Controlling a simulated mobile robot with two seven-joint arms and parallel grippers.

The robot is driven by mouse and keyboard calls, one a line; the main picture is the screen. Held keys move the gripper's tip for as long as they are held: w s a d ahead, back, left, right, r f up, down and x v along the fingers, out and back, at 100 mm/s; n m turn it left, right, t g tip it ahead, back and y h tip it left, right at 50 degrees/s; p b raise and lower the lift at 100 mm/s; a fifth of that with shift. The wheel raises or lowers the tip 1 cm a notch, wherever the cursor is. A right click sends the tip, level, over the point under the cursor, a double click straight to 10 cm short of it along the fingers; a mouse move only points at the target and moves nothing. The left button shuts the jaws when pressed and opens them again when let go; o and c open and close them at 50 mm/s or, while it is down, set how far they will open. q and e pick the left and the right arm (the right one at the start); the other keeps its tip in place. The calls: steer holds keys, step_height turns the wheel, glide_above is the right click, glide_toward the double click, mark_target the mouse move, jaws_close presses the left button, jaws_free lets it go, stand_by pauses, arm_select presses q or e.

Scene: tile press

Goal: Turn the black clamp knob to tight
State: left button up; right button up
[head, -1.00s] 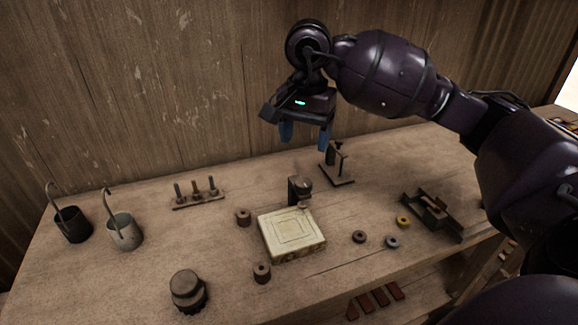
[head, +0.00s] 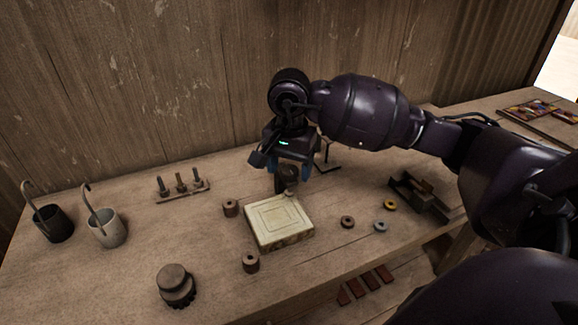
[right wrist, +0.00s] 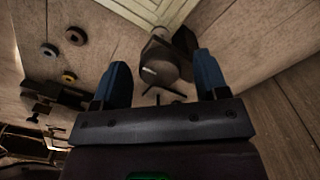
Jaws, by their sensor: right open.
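The black clamp knob (head: 288,172) is dark and round, on a dark clamp at the back edge of the pale square tile block (head: 279,222). My right gripper (head: 293,178) is open above and around the knob area, pointing down. In the right wrist view the knob (right wrist: 157,66) shows between and beyond the two blue fingers, with a gap on each side. I see no finger touching it. The knob's turn mark cannot be made out. The gripper partly hides the clamp in the head view. My left gripper is not in view.
A thin stand (head: 327,160) is close behind the gripper, partly hidden. Brown rings (head: 230,208) lie around the tile. A dark stacked round piece (head: 176,284) is at the front left. Two cups with hooked tools (head: 105,228) stand at left. A dark fixture (head: 422,195) is at right.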

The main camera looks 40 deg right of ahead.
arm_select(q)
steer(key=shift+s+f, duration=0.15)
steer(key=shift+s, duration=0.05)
arm_select(e)
steer(key=shift+c, duration=0.4)
steer(key=c, duration=0.8)
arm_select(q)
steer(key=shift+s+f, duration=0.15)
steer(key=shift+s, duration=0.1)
arm_select(e)
steer(key=shift+c, duration=0.2)
